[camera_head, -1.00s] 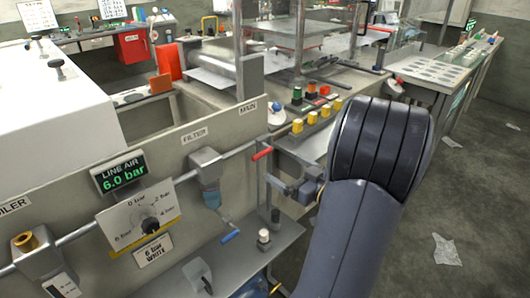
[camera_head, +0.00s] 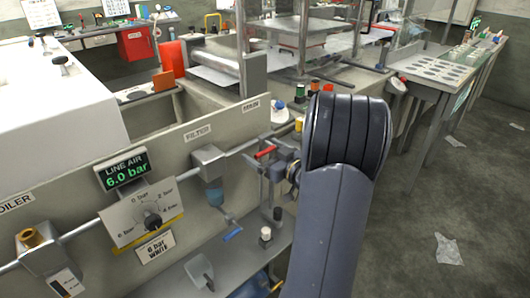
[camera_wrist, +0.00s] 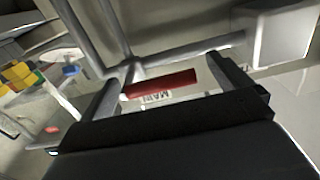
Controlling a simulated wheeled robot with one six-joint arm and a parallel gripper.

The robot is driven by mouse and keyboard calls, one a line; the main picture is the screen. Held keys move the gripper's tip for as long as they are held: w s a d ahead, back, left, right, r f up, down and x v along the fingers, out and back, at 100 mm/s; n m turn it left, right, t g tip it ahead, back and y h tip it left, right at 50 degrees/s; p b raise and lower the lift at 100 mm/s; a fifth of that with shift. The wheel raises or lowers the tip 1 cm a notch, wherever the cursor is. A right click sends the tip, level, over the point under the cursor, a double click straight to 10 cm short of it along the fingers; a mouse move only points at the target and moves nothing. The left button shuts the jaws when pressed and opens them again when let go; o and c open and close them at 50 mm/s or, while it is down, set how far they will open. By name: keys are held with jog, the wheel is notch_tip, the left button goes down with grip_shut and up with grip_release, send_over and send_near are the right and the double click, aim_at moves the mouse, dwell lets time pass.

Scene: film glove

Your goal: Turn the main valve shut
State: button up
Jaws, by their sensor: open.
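The main valve shows as a red lever (camera_head: 265,153) on the air pipe, below the MAIN label (camera_head: 250,105) at the right end of the panel. My gripper (camera_head: 276,166) is right at the lever, partly hidden by my arm. In the wrist view the red lever (camera_wrist: 160,84) lies across the gap between the two open fingers of my gripper (camera_wrist: 165,82). Its left end is close to the left finger; I cannot tell whether they touch. The MAIN label is upside down there. The line air display (camera_head: 126,170) reads 6.0 bar.
The filter (camera_head: 211,172) and the regulator dial (camera_head: 143,214) sit left of the valve on the same pipe. A grey shelf (camera_head: 180,276) is below. Several coloured buttons stand behind the valve. Open floor (camera_head: 420,235) lies to the right.

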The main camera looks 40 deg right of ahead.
jog(key=c, duration=1.3)
jog(key=shift+r+p, duration=0.1)
jog(key=shift+p, duration=0.25)
jog(key=m+p, duration=0.1)
jog(key=p, duration=0.1)
jog(key=r+m+p, duration=0.1)
jog(key=m+p, duration=0.1)
jog(key=shift+r+p, duration=0.25)
jog(key=shift+p, duration=0.05)
jog(key=m+p, duration=0.2)
jog(key=r+m+p, duration=0.1)
jog(key=m+p, duration=0.1)
jog(key=d+m+p, duration=0.1)
jog(key=p, duration=0.1)
jog(key=shift+w+r+m, duration=0.1)
jog(key=shift+r+m, duration=0.15)
jog(key=shift+m, duration=0.15)
jog(key=m+p, duration=0.1)
jog(key=d+m+p, duration=0.1)
jog(key=m+p, duration=0.2)
jog(key=shift+w+d+r+m, duration=0.1)
jog(key=shift+d+r+m, duration=0.05)
jog(key=shift+r+m, duration=0.2)
jog(key=shift+w+d+r+m+p, duration=0.1)
jog(key=shift+d+m+p, duration=0.3)
jog(key=shift+m+p, duration=0.6)
jog(key=shift+d+m+p, duration=0.4)
jog(key=shift+m+p, duration=0.3)
jog(key=shift+m, duration=0.45)
